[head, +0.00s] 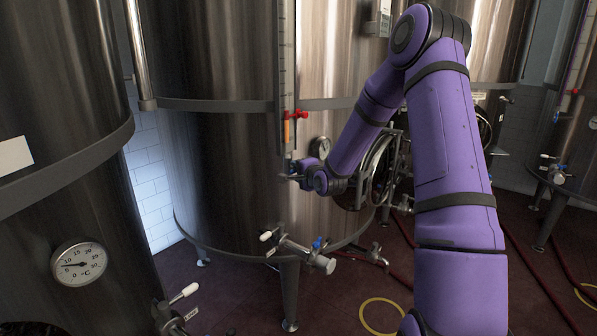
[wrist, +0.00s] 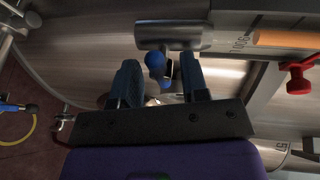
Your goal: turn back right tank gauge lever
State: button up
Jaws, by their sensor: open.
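A tall steel tank (head: 220,160) bears an upright gauge tube (head: 286,60) on its front. In the wrist view, a blue lever (wrist: 155,63) sits at a metal fitting (wrist: 172,36) at the end of the gauge. My gripper (head: 293,176) is at the lower end of this gauge in the head view, where it hides most of the fitting. In the wrist view my gripper (wrist: 160,62) is open, with the blue lever between its two fingers. The lever looks nearer the left finger; I cannot tell whether they touch.
A red handle (head: 297,115) and an orange column (head: 287,131) are on the gauge above my gripper. A tap with a white handle (head: 266,236) and a blue-handled valve (head: 319,243) stick out below. A round hatch (head: 378,170) is to the right. Another tank (head: 50,120) stands at left.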

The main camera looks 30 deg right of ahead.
jog(key=shift+c, duration=0.4)
grip_shut()
jog(key=shift+n, duration=0.3)
jog(key=shift+d+f+n+t+y, duration=0.15)
jog(key=shift+n+t+y, duration=0.7)
jog(key=shift+n, duration=2.3)
jog(key=shift+a+f+n+t+y, duration=0.1)
jog(key=shift+n+t+y, duration=0.75)
jog(key=shift+n, duration=2.25)
jog(key=shift+d+f+n+t+y, duration=0.25)
jog(key=shift+n+t, duration=1.15)
jog(key=shift+n, duration=1.75)
jog(key=shift+a+r+y, duration=0.15)
jog(key=shift+a+y, duration=0.05)
jog(key=shift+y, duration=0.05)
